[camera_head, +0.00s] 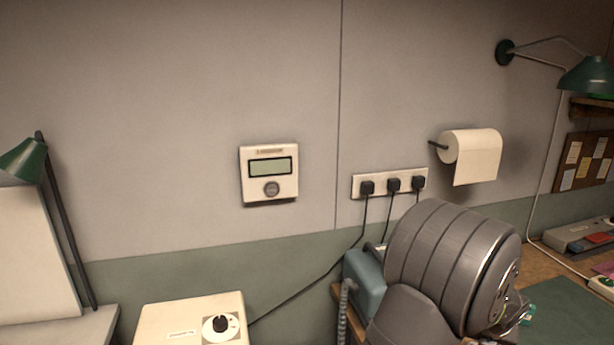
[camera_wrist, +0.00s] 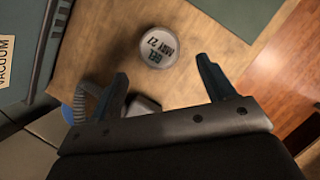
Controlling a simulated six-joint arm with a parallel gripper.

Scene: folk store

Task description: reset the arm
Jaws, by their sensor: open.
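My gripper (camera_wrist: 164,82) shows in the wrist view, with its two dark fingers spread apart and nothing between the tips. It is above a wooden bench top (camera_wrist: 195,30). My grey arm (camera_head: 450,265) fills the lower right of the head view. The gripper itself cannot be made out there.
A teal box marked VACUUM (camera_wrist: 25,45) and a ribbed hose (camera_wrist: 88,98) lie left of my fingers. In the head view, a socket strip (camera_head: 390,183), a wall panel (camera_head: 269,174) and a paper roll (camera_head: 472,156) are on the wall. A cream box (camera_head: 190,318) stands lower left.

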